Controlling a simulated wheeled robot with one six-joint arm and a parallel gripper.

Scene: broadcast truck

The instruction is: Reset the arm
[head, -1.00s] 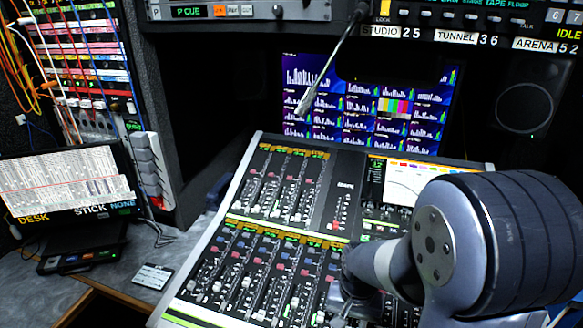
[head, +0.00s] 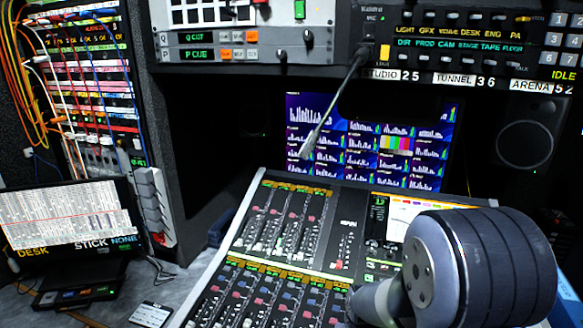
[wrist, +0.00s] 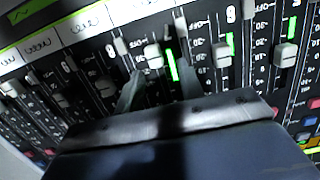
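My gripper (wrist: 159,70) shows in the wrist view with its two dark fingers apart, over the lower fader area of the mixing console (wrist: 75,55). A pale fader cap (wrist: 153,55) shows just beyond and between the fingertips; I cannot tell whether they touch it. Nothing is clearly held. In the head view my arm reaches in from the lower right over the console (head: 337,233), and the gripper itself is hidden or below the picture edge.
A gooseneck microphone (head: 327,108) hangs down in front of the meter screen (head: 365,140). Button panels (head: 460,45) overhang the top. A laptop-like screen (head: 70,215), a small card (head: 151,314) and a patch bay with cables (head: 85,80) stand left.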

